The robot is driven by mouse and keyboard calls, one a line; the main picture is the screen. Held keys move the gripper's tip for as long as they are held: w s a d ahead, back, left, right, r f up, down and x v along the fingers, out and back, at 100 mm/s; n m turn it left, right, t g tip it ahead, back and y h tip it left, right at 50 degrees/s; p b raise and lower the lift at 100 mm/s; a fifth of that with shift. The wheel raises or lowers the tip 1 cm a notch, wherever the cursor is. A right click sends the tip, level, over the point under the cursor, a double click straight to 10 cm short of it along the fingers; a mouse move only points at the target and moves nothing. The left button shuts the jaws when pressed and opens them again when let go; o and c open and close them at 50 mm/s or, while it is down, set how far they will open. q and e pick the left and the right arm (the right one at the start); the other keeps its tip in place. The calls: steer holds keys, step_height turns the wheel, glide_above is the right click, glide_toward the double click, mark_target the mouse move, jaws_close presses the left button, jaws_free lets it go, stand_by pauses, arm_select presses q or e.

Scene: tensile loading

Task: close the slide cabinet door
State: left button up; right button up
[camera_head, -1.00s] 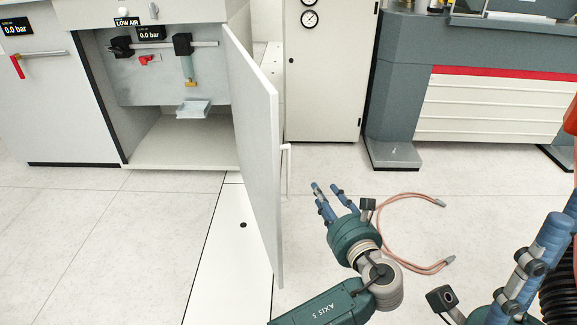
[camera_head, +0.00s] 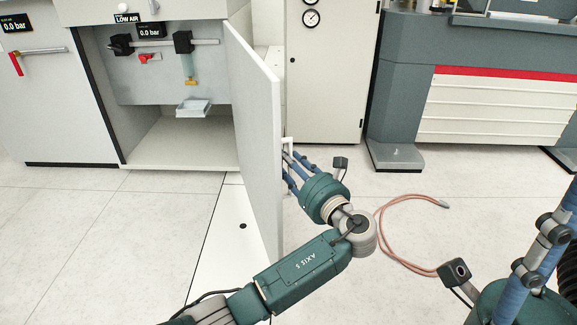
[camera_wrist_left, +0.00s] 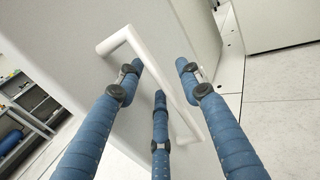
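The cabinet door (camera_head: 258,130) is a white panel standing open, swung out toward me from the right side of the cabinet (camera_head: 180,145). Its white bar handle (camera_head: 288,145) is on the door's right-hand face. My left gripper (camera_head: 291,168) is at the handle. In the left wrist view the handle (camera_wrist_left: 160,65) runs between the blue fingers of the left gripper (camera_wrist_left: 160,85), which are spread apart. I cannot tell whether any finger touches the handle. My right gripper (camera_head: 540,270) shows only in part at the lower right, its finger opening not clear.
Inside the cabinet are black fittings on a rail, a red valve (camera_head: 148,57) and a small tray (camera_head: 194,108). A pink hose (camera_head: 385,225) lies on the floor to the right. A grey machine (camera_head: 410,100) stands at the back right. The floor at front left is clear.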

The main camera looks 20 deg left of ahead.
arm_select(q)
steer(key=shift+a, duration=0.1)
jaws_close()
steer(key=shift+a, duration=0.1)
